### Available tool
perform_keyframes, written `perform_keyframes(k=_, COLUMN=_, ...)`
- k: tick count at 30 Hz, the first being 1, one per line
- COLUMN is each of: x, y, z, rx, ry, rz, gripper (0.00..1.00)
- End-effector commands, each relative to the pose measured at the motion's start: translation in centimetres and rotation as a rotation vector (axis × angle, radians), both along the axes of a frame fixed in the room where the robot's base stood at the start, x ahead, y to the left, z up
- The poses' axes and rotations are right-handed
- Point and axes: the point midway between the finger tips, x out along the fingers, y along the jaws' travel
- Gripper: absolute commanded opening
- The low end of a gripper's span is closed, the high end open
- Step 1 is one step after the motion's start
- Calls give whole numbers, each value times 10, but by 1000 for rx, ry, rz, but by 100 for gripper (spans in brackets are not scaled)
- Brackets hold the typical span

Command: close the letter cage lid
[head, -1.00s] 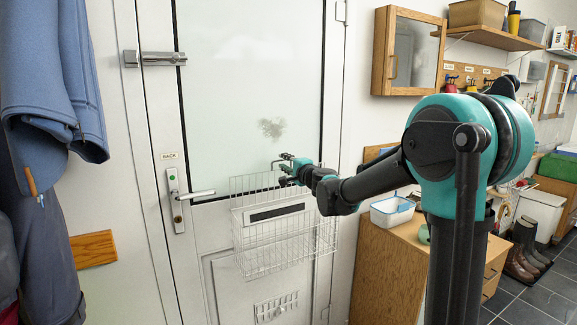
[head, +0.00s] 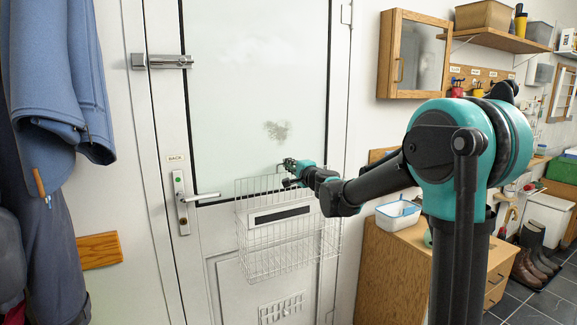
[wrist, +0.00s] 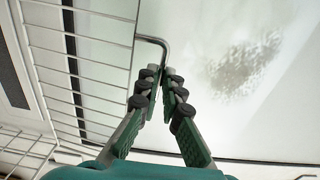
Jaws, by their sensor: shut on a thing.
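The white wire letter cage (head: 290,245) hangs on the door below the glass, around the letter slot. A wire panel, which looks like its lid (head: 256,190), shows at the top; its exact angle is hard to tell. In the wrist view the wire panel (wrist: 105,52) fills the upper left. A bent grey rod (wrist: 152,39) sticks out from its edge and runs down between my fingertips. My gripper (wrist: 161,75) is shut on this rod. In the head view my gripper (head: 288,172) is at the cage's upper edge, close to the door glass.
The door (head: 225,240) has a lever handle (head: 200,196) left of the cage. A wooden cabinet (head: 385,265) with a white tub (head: 398,214) stands right of the cage, below my arm. A blue coat (head: 60,75) hangs at the left.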

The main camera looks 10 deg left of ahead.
Motion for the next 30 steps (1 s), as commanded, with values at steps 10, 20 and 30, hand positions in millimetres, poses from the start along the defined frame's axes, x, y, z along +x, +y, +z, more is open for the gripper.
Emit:
perform_keyframes(k=10, x=-17, y=-12, z=-4, rx=0, ry=0, rz=0, gripper=0)
perform_keyframes(k=20, x=-27, y=-18, z=-6, rx=0, ry=0, rz=1, gripper=0)
perform_keyframes(k=30, x=-45, y=-30, z=-15, rx=0, ry=0, rz=-1, gripper=0)
